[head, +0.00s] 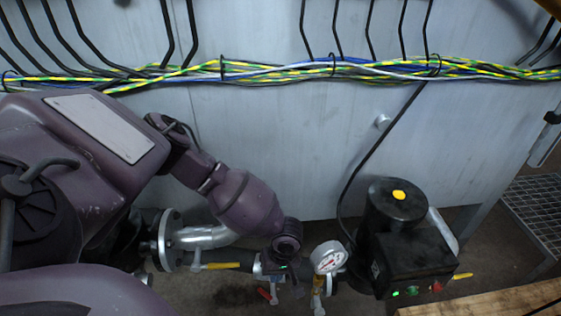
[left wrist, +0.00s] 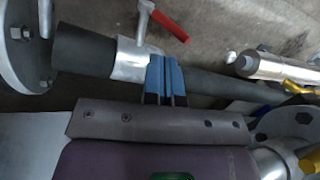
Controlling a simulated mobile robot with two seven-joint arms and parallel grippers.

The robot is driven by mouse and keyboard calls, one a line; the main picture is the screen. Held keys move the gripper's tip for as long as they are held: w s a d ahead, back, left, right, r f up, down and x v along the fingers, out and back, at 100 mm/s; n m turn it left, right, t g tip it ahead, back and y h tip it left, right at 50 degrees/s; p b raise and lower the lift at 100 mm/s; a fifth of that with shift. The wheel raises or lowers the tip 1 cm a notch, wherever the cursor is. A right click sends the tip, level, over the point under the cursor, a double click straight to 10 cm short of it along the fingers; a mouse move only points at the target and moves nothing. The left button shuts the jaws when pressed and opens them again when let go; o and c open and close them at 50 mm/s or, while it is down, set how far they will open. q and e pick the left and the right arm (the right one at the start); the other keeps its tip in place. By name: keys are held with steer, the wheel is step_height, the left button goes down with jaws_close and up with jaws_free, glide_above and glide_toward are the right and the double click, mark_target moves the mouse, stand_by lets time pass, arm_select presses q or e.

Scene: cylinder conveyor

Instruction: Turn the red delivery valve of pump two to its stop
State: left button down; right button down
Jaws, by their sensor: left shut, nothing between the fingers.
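A red valve handle (head: 263,293) shows at the bottom middle of the head view, low on the pipework and left of the pressure gauge. In the left wrist view the red handle (left wrist: 169,25) sits at the end of a metal lever, which rises from a silver fitting (left wrist: 131,62) on a dark pipe. My left gripper's blue fingers (left wrist: 166,78) are shut and empty. They appear just right of the fitting and below the red handle, apart from the handle. Whether they touch the pipe cannot be told. In the head view my wrist hides most of the fingers. My right gripper is not in view.
A white-faced gauge (head: 330,257) and a black pump (head: 400,255) stand right of my wrist. Yellow handles show on the pipe (head: 222,265) and below the gauge (head: 318,298). A grey wall panel with a cable bundle (head: 290,70) stands behind. A wooden surface (head: 490,302) lies lower right.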

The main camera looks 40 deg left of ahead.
mark_target(267, 296)
arm_select(q)
steer(key=b+x, duration=0.2)
steer(key=x, duration=0.4)
steer(key=shift+s, duration=0.1)
steer(key=shift+f, duration=0.15)
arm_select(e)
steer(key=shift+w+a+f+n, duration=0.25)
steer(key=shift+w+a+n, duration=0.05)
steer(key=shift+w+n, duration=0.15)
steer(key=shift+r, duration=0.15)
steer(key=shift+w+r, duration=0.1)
